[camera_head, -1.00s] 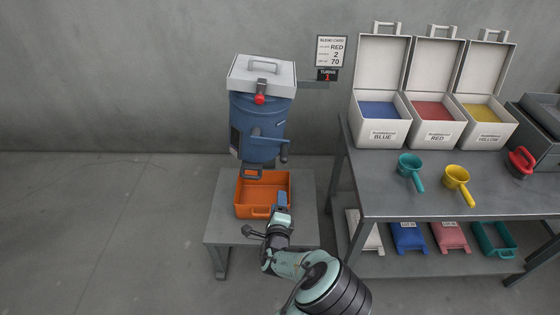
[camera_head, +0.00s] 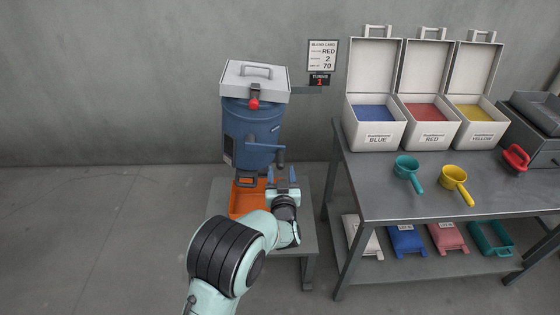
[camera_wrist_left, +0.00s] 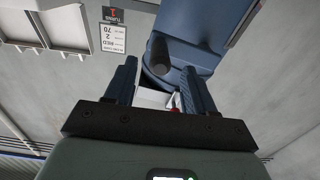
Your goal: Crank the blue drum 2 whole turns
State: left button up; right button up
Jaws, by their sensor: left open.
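The blue drum (camera_head: 245,125) stands upright with a light grey lid (camera_head: 256,82) and a red knob (camera_head: 253,104). Its crank (camera_head: 264,154) sticks out low on the right side, ending in a dark grip (camera_head: 281,157). My left gripper (camera_head: 283,176) is open just below the grip. In the left wrist view the fingers (camera_wrist_left: 158,85) are apart, with the dark grip (camera_wrist_left: 157,47) beyond their tips and roughly between them; I see no contact. The turns counter (camera_head: 319,81) shows a red 1. My right gripper is not in view.
An orange tray (camera_head: 238,204) sits below the drum on a low grey stand (camera_head: 308,215), partly hidden by my arm. On the right, a bench (camera_head: 385,185) holds open bins, scoops and a red object (camera_head: 515,157). Bare floor lies left.

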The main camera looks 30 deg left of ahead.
aim_at(280, 161)
pick_arm(q)
jog(key=x, duration=0.6)
jog(key=shift+w, duration=0.15)
grip_shut()
